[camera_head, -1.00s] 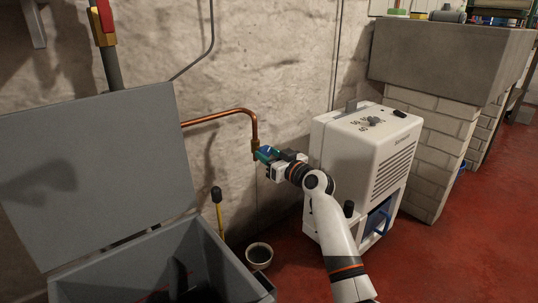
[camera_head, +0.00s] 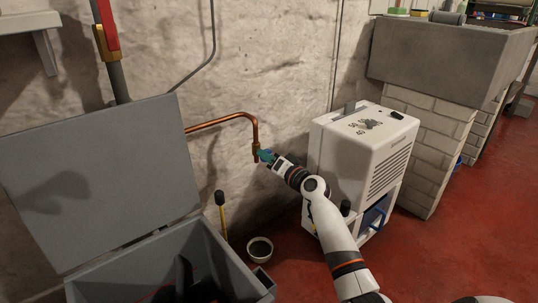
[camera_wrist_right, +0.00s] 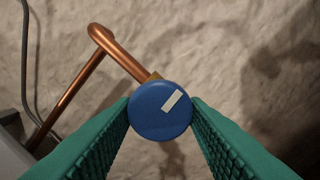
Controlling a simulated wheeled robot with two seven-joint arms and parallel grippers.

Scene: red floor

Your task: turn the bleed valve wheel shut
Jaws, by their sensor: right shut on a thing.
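The bleed valve wheel (camera_wrist_right: 158,112) is a round blue disc with a white bar mark that slants up to the right in the right wrist view. It sits at the brass end of a copper pipe (camera_head: 255,130) on the rough wall. My right gripper (camera_head: 266,157) is at the pipe's lower end. Its two green ridged fingers, also seen in the right wrist view (camera_wrist_right: 160,115), are shut on the wheel from both sides. In the head view the wheel is mostly hidden by the fingers. My left gripper is not in view.
A white dehumidifier-like machine (camera_head: 365,150) stands close to the right of my right arm. A grey open-lidded box (camera_head: 170,265) is at the lower left. A small bowl (camera_head: 260,249) and a yellow-handled tool (camera_head: 222,215) are below the pipe. Red floor (camera_head: 450,235) is clear at right.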

